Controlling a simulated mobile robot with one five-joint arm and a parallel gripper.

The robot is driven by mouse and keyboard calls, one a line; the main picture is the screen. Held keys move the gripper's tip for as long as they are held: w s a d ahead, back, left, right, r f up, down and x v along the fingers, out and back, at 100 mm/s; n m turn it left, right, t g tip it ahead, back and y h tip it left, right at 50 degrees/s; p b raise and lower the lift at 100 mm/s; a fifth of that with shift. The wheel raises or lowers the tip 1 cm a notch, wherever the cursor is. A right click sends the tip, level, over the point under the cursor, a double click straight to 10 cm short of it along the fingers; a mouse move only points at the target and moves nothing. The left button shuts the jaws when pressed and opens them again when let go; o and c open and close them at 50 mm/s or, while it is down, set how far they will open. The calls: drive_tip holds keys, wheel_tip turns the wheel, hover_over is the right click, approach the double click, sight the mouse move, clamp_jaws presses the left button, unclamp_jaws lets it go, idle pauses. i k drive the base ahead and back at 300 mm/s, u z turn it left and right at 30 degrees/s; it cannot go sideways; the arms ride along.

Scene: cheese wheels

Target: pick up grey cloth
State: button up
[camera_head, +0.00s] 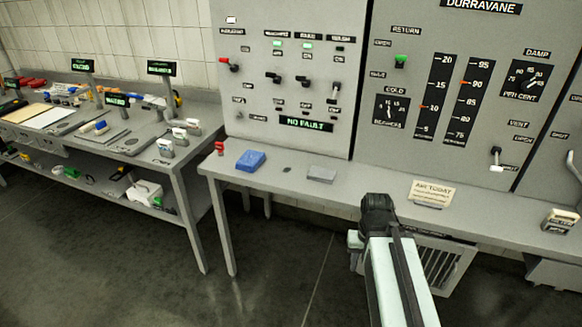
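A folded grey cloth (321,174) lies flat on the grey shelf in front of the control panel. A blue folded cloth (251,161) lies to its left, apart from it, with a small dark spot on the shelf between them. My arm rises from the bottom of the picture, with a dark joint at its upper end, to the right of and nearer than the grey cloth. No gripper fingers can be made out, so I cannot see whether they are open or shut.
The shelf (290,186) also bears a small red item (219,148) at its left end, a paper card (431,193) and a labelled block (560,221) to the right. A cluttered workbench (185,160) stands at left. The floor between is clear.

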sight(325, 176)
drive_tip(key=u, duration=0.9)
drive_tip(key=i, duration=1.3)
drive_tip(key=u, duration=0.75)
drive_tip(key=i, duration=0.35)
drive_tip(key=u, duration=0.05)
drive_tip(key=k, duration=0.85)
drive_tip(key=u, duration=0.15)
drive_tip(key=i, duration=0.9)
drive_tip(key=z, duration=0.1)
